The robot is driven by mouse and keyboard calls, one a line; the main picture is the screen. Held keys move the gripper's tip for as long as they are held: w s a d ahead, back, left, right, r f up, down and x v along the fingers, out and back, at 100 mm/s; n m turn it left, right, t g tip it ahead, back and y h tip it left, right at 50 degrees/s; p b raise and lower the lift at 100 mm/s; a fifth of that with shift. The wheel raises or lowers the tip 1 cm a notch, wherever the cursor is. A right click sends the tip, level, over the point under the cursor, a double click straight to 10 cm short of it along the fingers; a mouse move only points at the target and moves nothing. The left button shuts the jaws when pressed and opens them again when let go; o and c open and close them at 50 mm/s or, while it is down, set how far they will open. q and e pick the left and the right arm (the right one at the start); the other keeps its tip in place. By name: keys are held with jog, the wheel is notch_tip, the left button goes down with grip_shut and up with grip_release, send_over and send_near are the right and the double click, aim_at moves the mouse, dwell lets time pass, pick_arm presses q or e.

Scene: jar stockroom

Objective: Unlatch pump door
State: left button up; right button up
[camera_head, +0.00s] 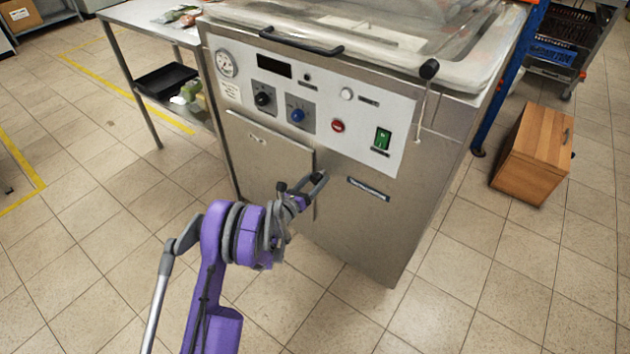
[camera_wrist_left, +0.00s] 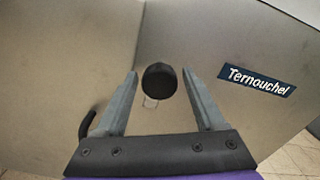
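The pump door (camera_head: 262,150) is a steel panel on the left of the machine's front, and it looks shut. In the left wrist view the door (camera_wrist_left: 60,60) lies left of a vertical seam. A round black latch knob (camera_wrist_left: 160,80) sits just right of that seam, with a small pale tab under it. My left gripper (camera_head: 316,180) is at the door's right edge. In the left wrist view its fingers (camera_wrist_left: 160,74) are open, one on each side of the knob, with gaps showing. In the head view the gripper largely hides the knob. My right gripper is not in view.
A black handle (camera_wrist_left: 87,123) is at lower left in the left wrist view. The control panel (camera_head: 310,105) is above the door. A side table (camera_head: 150,25) stands at left and a wooden cabinet (camera_head: 535,155) at right. The floor in front is clear.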

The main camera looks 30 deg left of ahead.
pick_arm(q)
jog(key=shift+o, duration=0.2)
jog(key=s, duration=1)
jog(key=shift+s+a+p, duration=0.4)
jog(key=shift+a, duration=0.05)
jog(key=shift+d, duration=0.1)
